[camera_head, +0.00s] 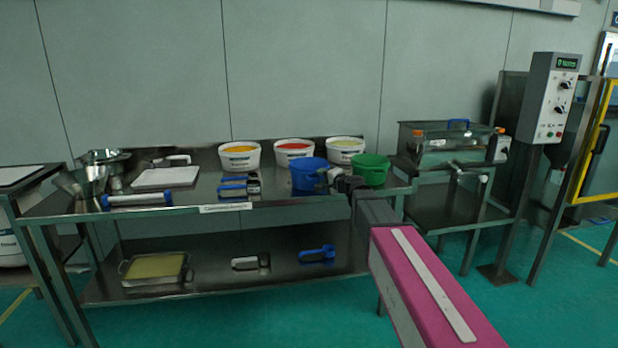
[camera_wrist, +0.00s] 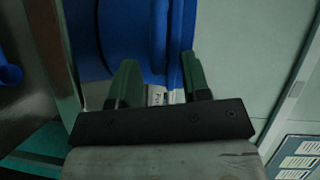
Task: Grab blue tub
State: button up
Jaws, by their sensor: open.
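The blue tub (camera_head: 304,174) stands upright on the top shelf of the metal bench in the head view, left of the green tub (camera_head: 371,168). My gripper (camera_head: 328,177) is at its right side, close to the wall of the tub. In the wrist view, the blue tub (camera_wrist: 145,30) fills the upper middle. The two green fingers of my gripper (camera_wrist: 159,75) are spread apart, with part of the blue tub between them. I cannot tell whether either finger touches it.
Three white tubs with yellow, red and pale contents, the red one here (camera_head: 294,153), stand behind. A blue-handled tool (camera_head: 238,186) lies to the left. The lower shelf holds a tray (camera_head: 155,269). A control box (camera_head: 553,97) stands right.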

jog(key=shift+w+a, duration=0.1)
grip_shut()
